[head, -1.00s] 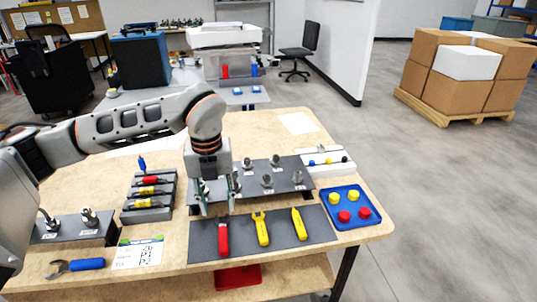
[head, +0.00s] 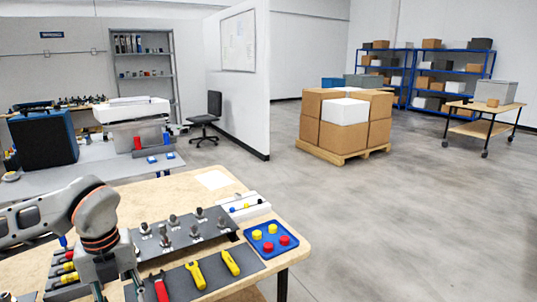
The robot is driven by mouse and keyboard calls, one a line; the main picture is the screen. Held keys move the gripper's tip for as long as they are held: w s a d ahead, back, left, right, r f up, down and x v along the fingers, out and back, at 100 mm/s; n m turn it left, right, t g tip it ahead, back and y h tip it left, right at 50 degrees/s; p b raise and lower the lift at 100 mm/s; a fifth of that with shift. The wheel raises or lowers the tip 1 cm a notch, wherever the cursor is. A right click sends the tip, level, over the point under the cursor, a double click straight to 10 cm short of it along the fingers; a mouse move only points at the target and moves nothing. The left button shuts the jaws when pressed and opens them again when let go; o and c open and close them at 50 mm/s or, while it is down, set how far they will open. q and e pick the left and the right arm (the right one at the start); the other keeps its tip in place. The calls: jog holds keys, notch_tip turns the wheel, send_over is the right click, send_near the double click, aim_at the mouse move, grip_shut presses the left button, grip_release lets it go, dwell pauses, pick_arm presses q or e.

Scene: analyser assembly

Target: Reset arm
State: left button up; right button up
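My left arm comes in from the left over the wooden workbench (head: 288,234). My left gripper (head: 117,288) points down at the left end of the dark rack of metal fittings (head: 192,236). Its two fingers are apart, and I see nothing between them. The fingertips are close to the picture's lower edge. A red-handled tool (head: 160,288) lies just right of the fingers. My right gripper is not in view.
Yellow tools (head: 195,275) lie on a dark mat. A blue tray (head: 271,240) holds yellow and red round pieces. A white rack (head: 243,207) stands behind it. Boxes on a pallet (head: 344,125) stand across the room. The floor right of the bench is clear.

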pick_arm(q)
jog(key=s+d+f+m+g+h, duration=0.25)
jog(key=s+d+h, duration=0.2)
jog(key=d, duration=0.65)
jog(key=s+d+f+m+g+h, duration=0.1)
jog(key=s+d+f+m+h, duration=0.25)
jog(key=d, duration=0.75)
jog(key=s+d+r+n+t+h, duration=0.2)
jog(key=d+r+n+h, duration=0.2)
jog(key=d+r+h, duration=0.7)
jog(key=w+a+f+n+t, duration=0.25)
jog(key=w+n+t, duration=0.45)
jog(key=n+t, duration=0.35)
jog(key=w+a+f+n+t+y, duration=0.3)
jog(key=a+f+n+t+y, duration=0.4)
jog(key=a+f+n+y, duration=0.3)
jog(key=s+a+f+n+g+y, duration=0.2)
jog(key=s+a+f, duration=0.1)
jog(key=f, duration=0.4)
jog(key=s+a+f+n+g+y, duration=0.1)
jog(key=s+a+f+n+y, duration=0.1)
jog(key=s+f, duration=0.4)
jog(key=s+a+f+n+g+y, duration=0.2)
jog(key=s+a+f, duration=0.3)
jog(key=f, duration=0.5)
jog(key=shift+s+f+n+g, duration=0.2)
jog(key=shift+f+n+g, duration=0.1)
jog(key=shift+n, duration=0.15)
